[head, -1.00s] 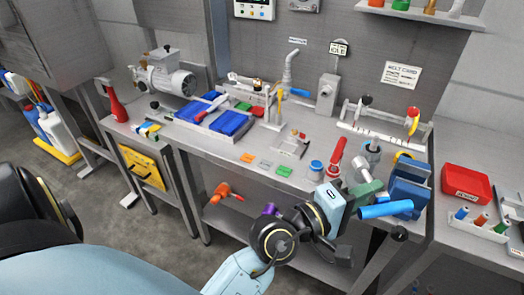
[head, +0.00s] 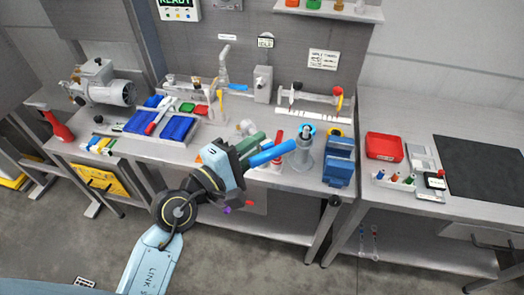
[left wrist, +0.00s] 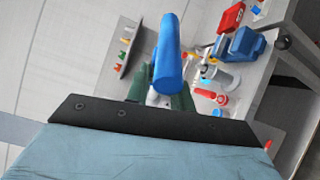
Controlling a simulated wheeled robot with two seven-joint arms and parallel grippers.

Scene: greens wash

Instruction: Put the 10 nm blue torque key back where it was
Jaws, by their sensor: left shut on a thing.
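My left gripper (head: 248,148) is shut on the blue torque key (head: 273,153), whose thick blue handle sticks out to the right from the green fingers. The key is held above the front part of the workbench, left of a blue vise (head: 339,163). In the left wrist view the blue handle (left wrist: 167,55) stands up between the green fingers, with a short pale metal part at its lower end. Any size marking on it is not readable. My right gripper is not in view.
A white rack (head: 393,183) with several small coloured handles stands on the right table beside a red bin (head: 384,146) and a dark mat (head: 482,168). A tool rail (head: 313,117) stands at the bench's back. Blue trays (head: 180,130) lie at left.

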